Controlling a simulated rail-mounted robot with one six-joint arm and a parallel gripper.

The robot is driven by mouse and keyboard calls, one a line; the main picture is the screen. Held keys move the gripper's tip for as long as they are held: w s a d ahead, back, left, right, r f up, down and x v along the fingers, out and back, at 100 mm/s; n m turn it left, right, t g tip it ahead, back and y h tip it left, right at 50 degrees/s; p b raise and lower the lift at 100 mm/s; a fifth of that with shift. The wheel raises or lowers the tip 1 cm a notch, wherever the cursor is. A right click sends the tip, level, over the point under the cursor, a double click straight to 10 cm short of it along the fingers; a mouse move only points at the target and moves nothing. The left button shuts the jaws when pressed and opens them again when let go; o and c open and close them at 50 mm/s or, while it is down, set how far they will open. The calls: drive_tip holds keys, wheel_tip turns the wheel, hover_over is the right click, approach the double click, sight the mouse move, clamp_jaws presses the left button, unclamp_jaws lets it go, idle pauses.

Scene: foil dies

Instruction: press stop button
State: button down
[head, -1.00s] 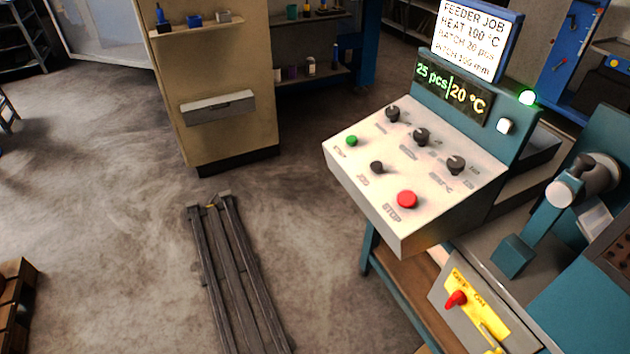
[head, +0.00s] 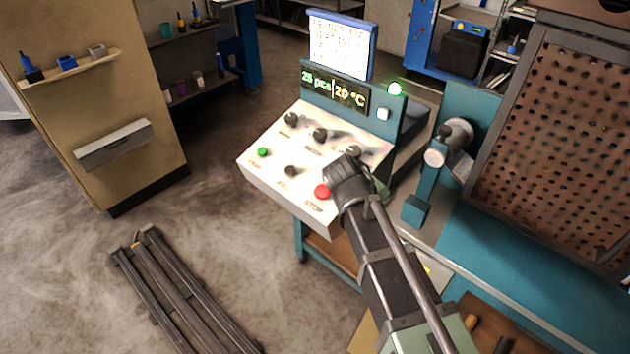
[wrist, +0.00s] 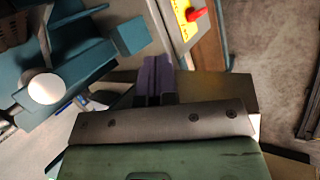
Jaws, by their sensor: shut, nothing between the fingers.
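The red stop button (head: 322,191) sits at the front right of the sloped white control panel (head: 262,178). The dark end of my arm hangs over the panel's right part, just right of the button in the head view. I cannot tell the height or gap between them there, and the fingers are not clear. In the wrist view my gripper (wrist: 157,76) shows as two dark purplish fingers, shut together and empty. The stop button is not seen in the wrist view.
The green start button (head: 263,152) and dark knobs share the panel. A lever press (head: 428,185) stands right. A red switch (wrist: 196,14) is on a yellow plate.

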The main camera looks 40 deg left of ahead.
sight(320, 195)
drive_tip(key=s+a+r+n+t+p, duration=0.1)
drive_tip(key=s+a+r+n+t, duration=0.1)
drive_tip(key=a+r, duration=0.3)
drive_tip(key=s+a+r+n+t+h+p, duration=0.1)
drive_tip(key=a+r+n+t, duration=0.3)
drive_tip(key=a, duration=0.7)
drive_tip(key=shift+s+a+r+n+p, duration=0.25)
drive_tip(key=shift+s+r+n+p, duration=0.05)
drive_tip(key=shift+s+r+n, duration=0.25)
drive_tip(key=shift+f, duration=0.1)
drive_tip(key=w+f+b, duration=0.1)
drive_tip(key=f+b, duration=0.1)
drive_tip(key=w+f+b, duration=0.1)
drive_tip(key=f+b, duration=0.5)
drive_tip(key=shift+w+d+f, duration=0.2)
drive_tip(key=shift+w, duration=0.2)
drive_tip(key=shift+w+f+b, duration=0.15)
drive_tip(key=shift+f+b, duration=0.25)
drive_tip(key=shift+b, duration=0.2)
drive_tip(key=shift+w+f+b, duration=0.15)
drive_tip(key=shift+f+b, duration=0.35)
idle(0.6)
drive_tip(key=shift+s+r+p, duration=0.3)
drive_tip(key=shift+r+p, duration=0.65)
